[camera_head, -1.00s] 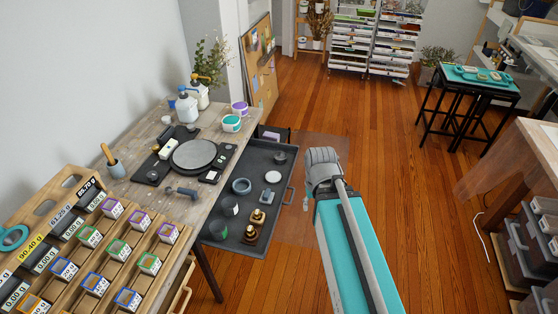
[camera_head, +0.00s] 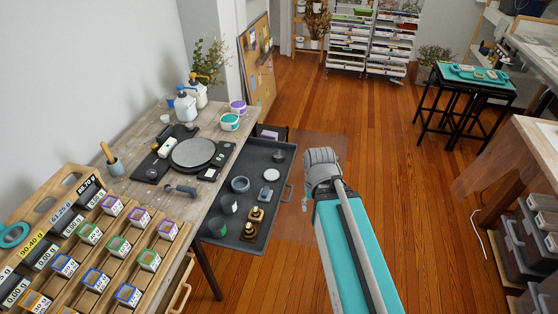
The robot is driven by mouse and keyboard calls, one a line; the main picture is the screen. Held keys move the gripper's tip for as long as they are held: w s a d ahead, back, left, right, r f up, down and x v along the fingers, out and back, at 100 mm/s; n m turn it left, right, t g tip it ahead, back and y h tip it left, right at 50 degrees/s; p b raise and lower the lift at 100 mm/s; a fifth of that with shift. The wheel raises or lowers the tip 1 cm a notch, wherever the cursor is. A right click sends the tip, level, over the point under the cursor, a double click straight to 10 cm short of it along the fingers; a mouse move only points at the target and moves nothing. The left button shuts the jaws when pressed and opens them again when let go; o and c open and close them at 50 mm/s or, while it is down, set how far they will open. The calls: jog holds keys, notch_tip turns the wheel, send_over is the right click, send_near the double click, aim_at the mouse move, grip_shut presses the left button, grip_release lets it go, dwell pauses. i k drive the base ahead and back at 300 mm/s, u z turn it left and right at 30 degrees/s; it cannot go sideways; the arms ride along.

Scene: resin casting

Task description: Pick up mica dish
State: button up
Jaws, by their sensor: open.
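I cannot tell for sure which thing is the mica dish. The dark tray (camera_head: 266,220) beside the bench holds small round vessels: a grey-blue bowl (camera_head: 240,184), a pale round piece (camera_head: 271,174), a dark lidded round piece (camera_head: 279,156) and a dark cup (camera_head: 229,204). Any of these could be the dish, and contents are too small to make out. My arm reaches in from the bottom, right of the tray, and its grey joint is apart from the tray. My gripper is not clearly visible; the arm's far end is hidden behind that joint.
The wooden bench (camera_head: 150,205) carries a round-plated scale (camera_head: 193,153), pump bottles (camera_head: 186,107), tubs (camera_head: 230,122) and a rack of small labelled boxes (camera_head: 117,247). Amber bottles (camera_head: 250,228) stand in the tray. The wooden floor (camera_head: 390,130) ahead is open; a black stool (camera_head: 467,103) stands far right.

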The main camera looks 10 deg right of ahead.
aim_at(278, 155)
jog(key=k, duration=0.45)
jog(key=z, duration=1.55)
jog(key=i, duration=2.3)
